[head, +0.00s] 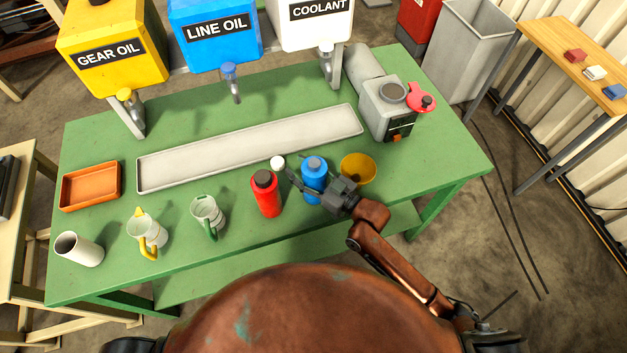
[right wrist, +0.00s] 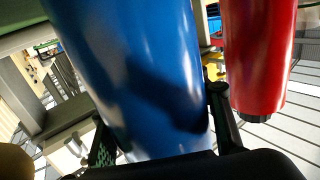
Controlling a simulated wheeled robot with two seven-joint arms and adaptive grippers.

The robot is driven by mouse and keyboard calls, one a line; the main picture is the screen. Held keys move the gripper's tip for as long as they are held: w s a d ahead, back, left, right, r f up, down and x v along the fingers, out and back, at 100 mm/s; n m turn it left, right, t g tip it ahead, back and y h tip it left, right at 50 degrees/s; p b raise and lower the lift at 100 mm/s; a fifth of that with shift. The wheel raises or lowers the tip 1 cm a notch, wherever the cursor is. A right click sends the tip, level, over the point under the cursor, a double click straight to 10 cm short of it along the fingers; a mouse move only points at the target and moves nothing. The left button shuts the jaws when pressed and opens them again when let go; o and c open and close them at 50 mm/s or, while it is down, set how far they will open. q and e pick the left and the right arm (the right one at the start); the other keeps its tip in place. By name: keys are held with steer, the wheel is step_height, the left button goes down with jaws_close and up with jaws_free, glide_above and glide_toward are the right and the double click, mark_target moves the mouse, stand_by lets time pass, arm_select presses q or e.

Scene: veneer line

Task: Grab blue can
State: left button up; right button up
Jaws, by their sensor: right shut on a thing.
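The blue can (head: 314,172) stands on the green table, right of the red can (head: 265,194). My right gripper (head: 322,192) reaches it from the lower right and is shut on it, with a finger on each side. In the right wrist view the blue can (right wrist: 140,75) fills the middle between the fingers (right wrist: 160,140), and the red can (right wrist: 258,55) shows close to the right. I cannot tell whether the blue can is lifted off the table. My left gripper is not in view.
A yellow funnel (head: 358,169) stands close right of the blue can, with a grey machine (head: 387,108) behind it. A small white item (head: 277,162) sits behind the red can. A long pale tray (head: 250,142) lies behind; jugs (head: 207,214) stand left.

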jaws_close()
